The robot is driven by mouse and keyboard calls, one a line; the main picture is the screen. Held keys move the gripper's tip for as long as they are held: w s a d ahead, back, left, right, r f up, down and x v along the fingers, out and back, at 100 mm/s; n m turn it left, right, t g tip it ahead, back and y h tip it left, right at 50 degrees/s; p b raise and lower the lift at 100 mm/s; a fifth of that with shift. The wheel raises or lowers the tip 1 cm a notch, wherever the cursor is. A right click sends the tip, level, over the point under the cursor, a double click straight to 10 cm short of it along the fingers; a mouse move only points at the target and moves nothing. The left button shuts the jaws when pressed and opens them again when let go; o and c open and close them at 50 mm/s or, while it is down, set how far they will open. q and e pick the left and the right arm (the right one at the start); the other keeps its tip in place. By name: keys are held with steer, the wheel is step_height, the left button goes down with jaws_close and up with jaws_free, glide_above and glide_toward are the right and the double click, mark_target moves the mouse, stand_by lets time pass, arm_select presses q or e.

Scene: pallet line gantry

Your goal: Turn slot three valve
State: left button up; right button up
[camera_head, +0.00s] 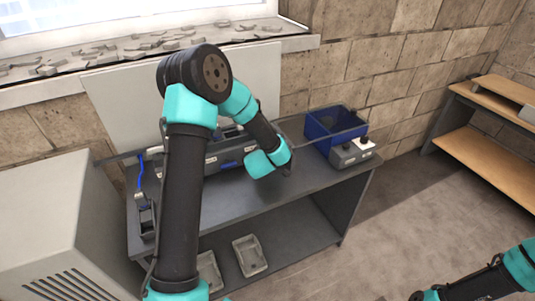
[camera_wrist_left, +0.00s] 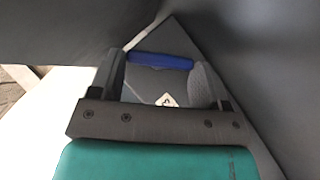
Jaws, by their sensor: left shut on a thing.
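A dark grey valve housing (camera_head: 225,152) with blue parts lies along the back of the grey bench, partly hidden behind my left arm. In the left wrist view, a blue bar-shaped handle (camera_wrist_left: 160,60) spans between the fingers of my left gripper (camera_wrist_left: 158,78), which is shut on it. A white diamond label (camera_wrist_left: 167,100) sits on the dark surface beside the handle; its mark is too small to read. In the head view my left wrist is over the right end of the housing, and the fingertips are hidden.
A blue bin (camera_head: 322,125) and a small grey box (camera_head: 345,158) with a white-and-black top stand at the bench's right end. A blue hose (camera_head: 140,170) is at the left. Trays (camera_head: 250,262) lie on the lower shelf. The bench's front (camera_head: 290,195) is clear.

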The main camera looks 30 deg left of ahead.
arm_select(q)
steer(key=n+t, duration=0.1)
steer(key=n+t+h, duration=0.1)
steer(key=t, duration=0.1)
steer(key=shift+s+a+f, duration=0.1)
steer(key=shift+s+f, duration=0.1)
steer(key=shift+f, duration=0.15)
steer(key=shift+a+f+n+t, duration=0.1)
steer(key=shift+f+n+t, duration=0.05)
steer(key=shift+n+t, duration=0.55)
steer(key=shift+f+n+t, duration=0.1)
steer(key=shift+n+t, duration=0.5)
steer(key=shift+t, duration=0.1)
steer(key=o, duration=0.9)
steer(key=shift+o, duration=0.2)
